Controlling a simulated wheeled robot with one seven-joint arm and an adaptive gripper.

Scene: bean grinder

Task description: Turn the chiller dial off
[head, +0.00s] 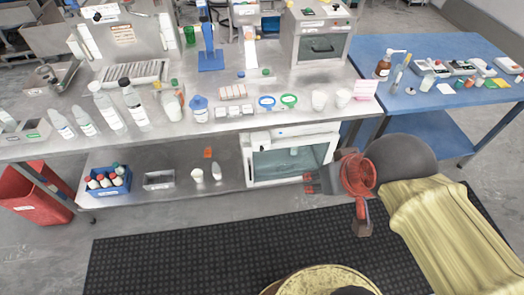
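A white box-shaped unit with a glass front (292,158) stands on the lower shelf of the steel bench, and it looks like the chiller. A second box with a windowed door (318,38) stands on the bench top at the back, so I cannot tell for certain which is the chiller. The dial is too small to make out. My gripper (308,183) is just right of the lower unit's bottom right corner, pointing left. Its two dark fingers look apart with nothing between them. I cannot tell whether it touches the unit.
Bottles (110,115) and small labware crowd the steel bench top (275,85). A blue bottle crate (106,181) and grey bin (159,180) are on the lower shelf. A red bin (35,190) stands left. A blue table (435,100) is at right.

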